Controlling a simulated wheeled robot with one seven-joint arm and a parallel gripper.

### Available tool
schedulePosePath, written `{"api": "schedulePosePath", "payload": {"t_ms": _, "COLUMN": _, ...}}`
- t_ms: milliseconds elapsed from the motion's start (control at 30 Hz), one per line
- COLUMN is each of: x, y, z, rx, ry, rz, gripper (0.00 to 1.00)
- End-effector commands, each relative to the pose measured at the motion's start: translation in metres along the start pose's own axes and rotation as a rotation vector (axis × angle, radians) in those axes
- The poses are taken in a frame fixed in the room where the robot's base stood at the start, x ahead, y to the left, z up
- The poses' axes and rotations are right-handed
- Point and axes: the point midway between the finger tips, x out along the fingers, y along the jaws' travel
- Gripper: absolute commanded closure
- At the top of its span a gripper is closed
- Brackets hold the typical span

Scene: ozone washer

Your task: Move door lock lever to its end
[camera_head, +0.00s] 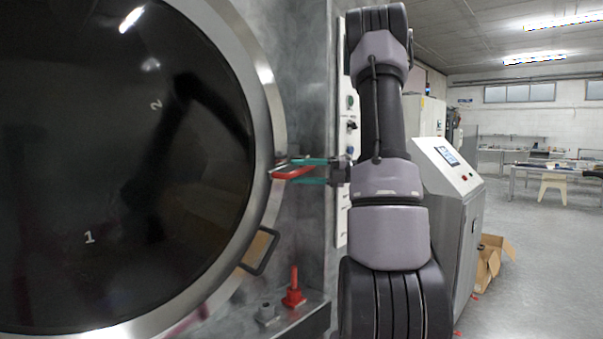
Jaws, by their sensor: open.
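The round dark-glass door (110,170) with a metal rim fills the left of the head view. A red lever (291,173), which looks like the door lock lever, sticks out at the right edge of the rim. My gripper (302,170) reaches it from the right. Its two teal fingers are apart, one above and one below the lever's outer part. I cannot tell whether either finger touches the lever. The lever's inner end at the rim is partly hidden.
A black handle (262,252) sits on the lower right rim. A red upright part (293,290) stands on a ledge below. A switch panel (345,115) is behind my arm. A control console (455,215) and cardboard box (490,262) stand right; the floor beyond is mostly clear.

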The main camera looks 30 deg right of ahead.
Motion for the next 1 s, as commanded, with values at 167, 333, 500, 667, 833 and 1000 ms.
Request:
{"api": "schedulePosePath", "payload": {"t_ms": 167, "x": -0.0001, "y": -0.0001, "z": -0.0001, "rx": 0.000, "ry": 0.000, "rz": 0.000, "gripper": 0.59}}
{"api": "schedulePosePath", "payload": {"t_ms": 333, "x": -0.0002, "y": -0.0001, "z": -0.0002, "rx": 0.000, "ry": 0.001, "rz": 0.000, "gripper": 1.00}}
{"api": "schedulePosePath", "payload": {"t_ms": 500, "x": -0.0002, "y": -0.0002, "z": -0.0002, "rx": 0.000, "ry": 0.001, "rz": 0.000, "gripper": 1.00}}
{"api": "schedulePosePath", "payload": {"t_ms": 667, "x": -0.0002, "y": -0.0002, "z": -0.0002, "rx": 0.000, "ry": 0.001, "rz": 0.000, "gripper": 1.00}}
{"api": "schedulePosePath", "payload": {"t_ms": 833, "x": -0.0002, "y": -0.0002, "z": -0.0003, "rx": 0.000, "ry": 0.001, "rz": 0.000, "gripper": 1.00}}
{"api": "schedulePosePath", "payload": {"t_ms": 1000, "x": -0.0002, "y": -0.0003, "z": -0.0003, "rx": 0.000, "ry": 0.002, "rz": -0.001, "gripper": 1.00}}
